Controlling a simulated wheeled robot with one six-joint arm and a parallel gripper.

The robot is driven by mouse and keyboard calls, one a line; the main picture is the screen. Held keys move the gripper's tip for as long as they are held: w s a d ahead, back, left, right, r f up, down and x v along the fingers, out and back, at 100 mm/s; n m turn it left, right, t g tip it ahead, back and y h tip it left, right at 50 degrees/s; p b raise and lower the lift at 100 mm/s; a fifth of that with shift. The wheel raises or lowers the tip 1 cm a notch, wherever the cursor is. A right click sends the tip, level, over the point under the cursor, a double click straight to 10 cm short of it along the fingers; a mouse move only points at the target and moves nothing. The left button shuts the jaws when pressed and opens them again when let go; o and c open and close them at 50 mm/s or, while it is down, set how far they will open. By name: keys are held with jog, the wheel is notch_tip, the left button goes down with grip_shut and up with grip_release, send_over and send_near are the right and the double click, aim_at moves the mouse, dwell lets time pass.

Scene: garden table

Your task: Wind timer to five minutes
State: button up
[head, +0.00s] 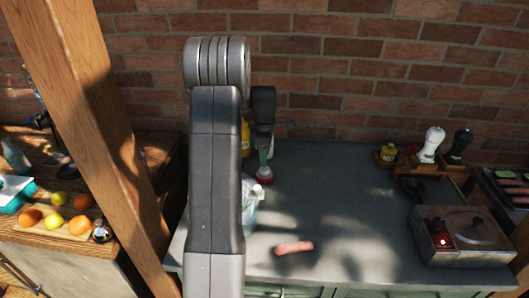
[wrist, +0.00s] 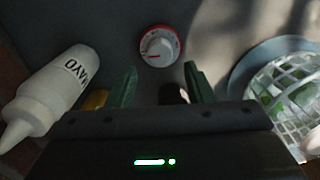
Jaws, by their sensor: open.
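The timer is a small round dial with a red rim and a white face and knob. In the wrist view the timer (wrist: 160,46) lies just beyond my fingertips, centred between them. In the head view the timer (head: 265,176) is on the grey counter (head: 340,185), just below my gripper (head: 264,156). In the wrist view my gripper (wrist: 160,74) has its two green fingers spread apart with nothing between them. The fingers appear apart from the timer. The knob's exact setting is too small to read.
A meshed round bowl (wrist: 284,100) is on the right. The head view shows a sausage (head: 294,247), a metal box (head: 461,237) and a wooden post (head: 95,130).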

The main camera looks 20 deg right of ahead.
aim_at(265, 168)
jog(key=shift+f+b, duration=1.45)
jog(key=shift+f, duration=1.2)
jog(key=c, duration=0.8)
jog(key=m, duration=0.4)
jog(key=shift+m, duration=0.9)
